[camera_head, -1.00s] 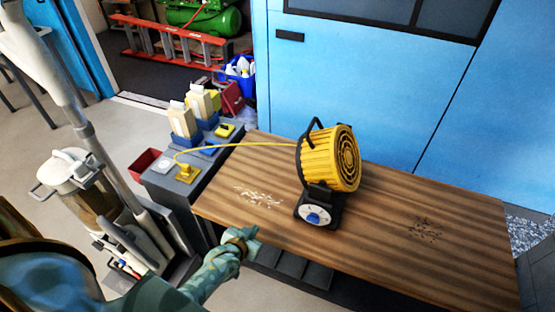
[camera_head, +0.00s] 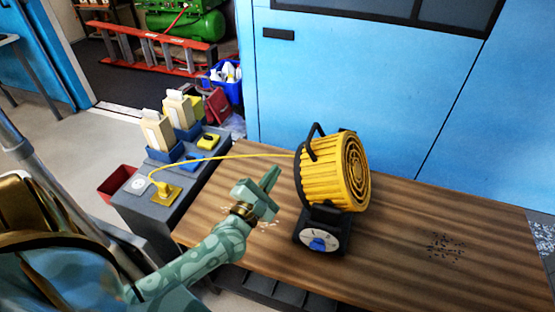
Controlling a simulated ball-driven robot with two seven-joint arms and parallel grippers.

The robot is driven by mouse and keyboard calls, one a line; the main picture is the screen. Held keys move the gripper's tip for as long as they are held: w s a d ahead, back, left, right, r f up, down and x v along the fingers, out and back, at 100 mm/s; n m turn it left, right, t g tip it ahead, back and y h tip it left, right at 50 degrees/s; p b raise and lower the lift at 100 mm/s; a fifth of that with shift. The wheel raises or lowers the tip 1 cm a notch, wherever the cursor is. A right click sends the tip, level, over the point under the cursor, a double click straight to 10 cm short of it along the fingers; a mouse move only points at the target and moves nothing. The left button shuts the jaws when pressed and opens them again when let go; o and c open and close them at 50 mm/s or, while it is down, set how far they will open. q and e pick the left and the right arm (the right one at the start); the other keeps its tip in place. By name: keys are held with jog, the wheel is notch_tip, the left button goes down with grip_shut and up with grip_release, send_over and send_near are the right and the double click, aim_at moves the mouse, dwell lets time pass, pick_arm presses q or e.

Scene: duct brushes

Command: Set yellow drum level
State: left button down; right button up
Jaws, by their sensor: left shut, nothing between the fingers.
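The yellow drum (camera_head: 330,175) is a ribbed fan-like cylinder with a spiral grille facing right. It sits in a black bracket with a handle on top, on a black base with a white dial and blue knob (camera_head: 318,243). The drum looks slightly tilted. The base stands on the wooden table (camera_head: 390,270). My left gripper (camera_head: 268,182) is shut and empty, over the table just left of the drum and apart from it. My right gripper is not in view.
A yellow cord (camera_head: 225,158) runs from the drum to a yellow plug (camera_head: 166,191) on a grey cabinet (camera_head: 150,208) at the left. Dark specks (camera_head: 445,247) lie on the table at right. A blue wall (camera_head: 360,85) stands behind. The table's right part is mostly clear.

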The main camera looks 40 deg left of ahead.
aim_at(297, 165)
pick_arm(q)
jog(key=w+r, duration=0.1)
jog(key=w, duration=0.1)
jog(key=w+d+r, duration=0.1)
jog(key=w, duration=0.2)
jog(key=w+d+r, duration=0.1)
jog(key=w+r, duration=0.1)
jog(key=w, duration=0.1)
jog(key=shift+w, duration=0.1)
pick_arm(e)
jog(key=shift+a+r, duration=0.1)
pick_arm(q)
jog(key=shift+f, duration=0.1)
jog(key=shift+d, duration=0.1)
